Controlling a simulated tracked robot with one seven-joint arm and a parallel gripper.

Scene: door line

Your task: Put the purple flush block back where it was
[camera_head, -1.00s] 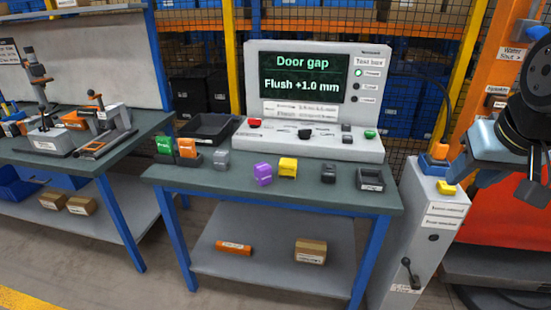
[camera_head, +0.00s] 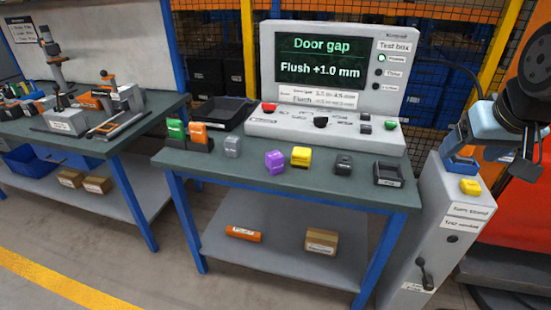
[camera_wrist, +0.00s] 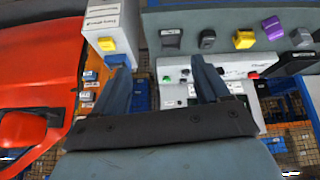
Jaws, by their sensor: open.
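The purple flush block (camera_head: 275,161) sits on the green-grey bench top (camera_head: 215,170), between a grey block and a yellow block. It also shows in the wrist view (camera_wrist: 271,28), near the top right. My gripper (camera_head: 505,150) is at the right in the head view, over the stand beside the bench and well apart from the purple block. In the wrist view my gripper (camera_wrist: 163,75) has its two fingers spread with nothing held between them.
A yellow block (camera_head: 300,156), a grey block (camera_head: 232,147), a dark block (camera_head: 343,164) and a small black tray (camera_head: 388,175) stand along the bench. Green and orange blocks sit in a dark holder at left. The test box (camera_head: 330,130) stands behind. A stand (camera_head: 445,215) carries another yellow block.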

